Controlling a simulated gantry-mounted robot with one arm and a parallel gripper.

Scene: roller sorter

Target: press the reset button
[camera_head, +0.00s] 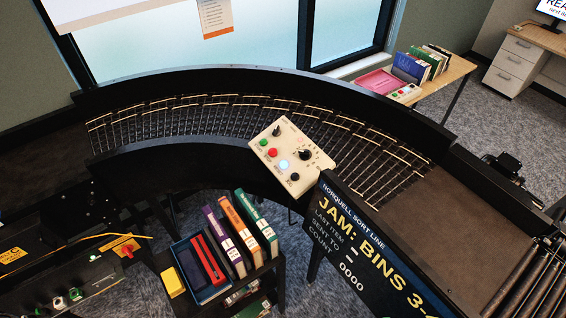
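A cream control panel (324,160) stands at the inner edge of the curved roller conveyor. It carries a green button (263,142), a red button (272,152), a pale blue-white button (283,165) that looks lit, a black button or knob (295,177), a small black knob (277,131) and a larger black dial (305,154). The labels are too small to read, so I cannot tell for sure which button is reset. A black display (345,215) beside the panel reads "JAM: BINS 3", with its right part cut off. My gripper is not in view.
The curved conveyor (200,115) sweeps behind the panel. A dark cart (265,270) with upright books and a blue tray stands in front. Machinery with a red knob (127,251) is at lower left. A side table (455,70) at upper right holds books and a small button box (405,92).

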